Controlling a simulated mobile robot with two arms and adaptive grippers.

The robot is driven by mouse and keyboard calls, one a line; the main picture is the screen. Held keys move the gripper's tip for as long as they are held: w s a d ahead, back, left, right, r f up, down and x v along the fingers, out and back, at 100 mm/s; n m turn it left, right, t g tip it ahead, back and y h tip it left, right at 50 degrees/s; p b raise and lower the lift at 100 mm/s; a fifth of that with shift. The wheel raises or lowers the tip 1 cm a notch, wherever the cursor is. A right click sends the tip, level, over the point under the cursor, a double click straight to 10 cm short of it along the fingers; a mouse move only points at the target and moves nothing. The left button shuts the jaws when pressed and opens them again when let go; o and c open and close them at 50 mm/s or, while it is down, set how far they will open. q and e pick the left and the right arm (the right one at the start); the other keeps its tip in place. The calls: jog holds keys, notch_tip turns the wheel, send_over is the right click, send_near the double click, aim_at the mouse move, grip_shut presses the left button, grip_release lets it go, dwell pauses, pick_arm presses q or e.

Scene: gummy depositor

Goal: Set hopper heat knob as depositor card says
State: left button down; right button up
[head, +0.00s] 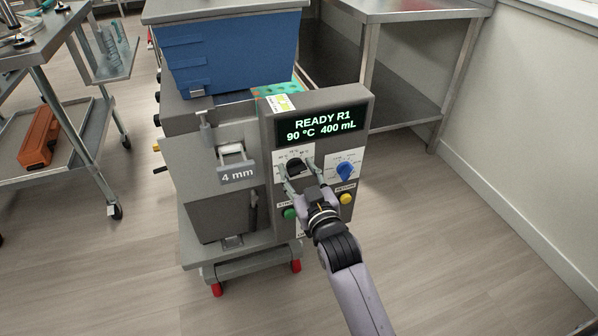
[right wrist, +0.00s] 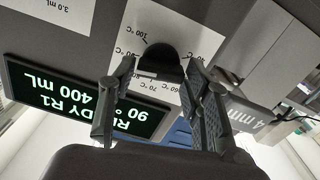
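The black heat knob (head: 295,167) sits on a white dial plate on the front of the depositor (head: 262,150). In the right wrist view the knob (right wrist: 160,60) has temperature marks around it, including 60, 70 and 100 °C; its exact setting is unclear. My right gripper (head: 300,178) is open, its fingers on either side of the knob. In the right wrist view the gripper (right wrist: 161,66) shows gaps beside the knob. The display (head: 321,125) reads READY R1, 90 °C, 400 mL. My left gripper is out of view.
A blue knob (head: 346,172) is right of the heat knob. A green button (head: 289,213) and a yellow button (head: 347,198) sit below. A blue hopper (head: 232,52) stands on top. A steel table (head: 405,10) is behind right; the floor at right is clear.

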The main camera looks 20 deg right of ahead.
jog(key=shift+o, duration=1.2)
jog(key=shift+s, duration=0.1)
jog(key=s, duration=1.1)
jog(key=shift+s+d, duration=0.25)
jog(key=shift+s, duration=0.15)
